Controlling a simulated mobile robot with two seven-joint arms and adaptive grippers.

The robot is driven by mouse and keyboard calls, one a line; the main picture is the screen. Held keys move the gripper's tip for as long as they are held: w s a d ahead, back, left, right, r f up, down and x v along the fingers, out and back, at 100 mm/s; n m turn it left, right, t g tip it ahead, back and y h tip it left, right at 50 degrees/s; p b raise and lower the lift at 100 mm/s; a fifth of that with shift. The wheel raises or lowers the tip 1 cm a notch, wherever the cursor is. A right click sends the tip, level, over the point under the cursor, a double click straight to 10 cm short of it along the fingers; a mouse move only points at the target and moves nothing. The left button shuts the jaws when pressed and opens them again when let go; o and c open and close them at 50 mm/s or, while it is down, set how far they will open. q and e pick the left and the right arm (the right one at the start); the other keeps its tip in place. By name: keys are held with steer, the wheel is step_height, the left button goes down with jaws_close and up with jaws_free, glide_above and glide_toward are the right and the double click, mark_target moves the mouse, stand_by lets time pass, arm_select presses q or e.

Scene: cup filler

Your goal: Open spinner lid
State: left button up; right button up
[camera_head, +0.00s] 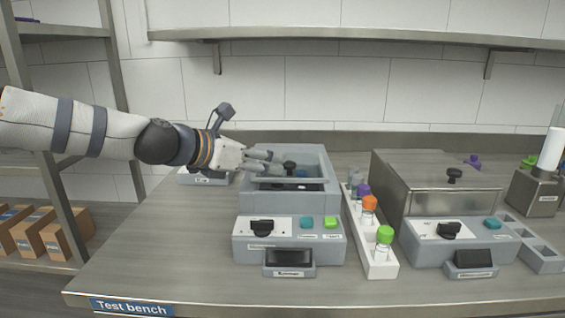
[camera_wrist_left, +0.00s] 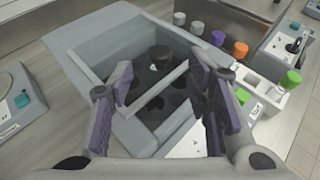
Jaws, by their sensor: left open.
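The spinner is a grey box (camera_head: 290,201) with a square recessed top, standing on the bench behind its control panel (camera_head: 289,241). A black knob (camera_head: 289,166) shows at its top; the left wrist view also shows the knob (camera_wrist_left: 159,54). Dark round shapes show inside the recess in that view, and a pale bar (camera_wrist_left: 165,91) crosses it. I cannot tell whether a clear lid covers it. My left gripper (camera_head: 274,162) is over the spinner's left part, open and empty, fingers pointing toward the knob. The left wrist view shows its two fingers (camera_wrist_left: 160,86) spread apart. My right gripper is not in view.
A white rack (camera_head: 380,268) with capped vials stands right of the spinner. A second metal machine (camera_head: 436,190) with a black knob stands further right. A small grey device (camera_head: 203,177) is behind left. The bench's front left is clear. A wall shelf (camera_head: 350,34) runs above.

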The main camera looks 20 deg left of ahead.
mark_target(287, 164)
arm_select(q)
steer(key=x, duration=0.3)
steer(key=f+b+x, duration=0.1)
steer(key=x, duration=0.1)
steer(key=shift+w+f, duration=0.15)
steer(key=shift+f, duration=0.05)
steer(key=shift+w+d+r, duration=0.15)
steer(key=shift+w+d, duration=0.05)
steer(key=shift+w, duration=0.1)
steer(key=shift+r, duration=0.1)
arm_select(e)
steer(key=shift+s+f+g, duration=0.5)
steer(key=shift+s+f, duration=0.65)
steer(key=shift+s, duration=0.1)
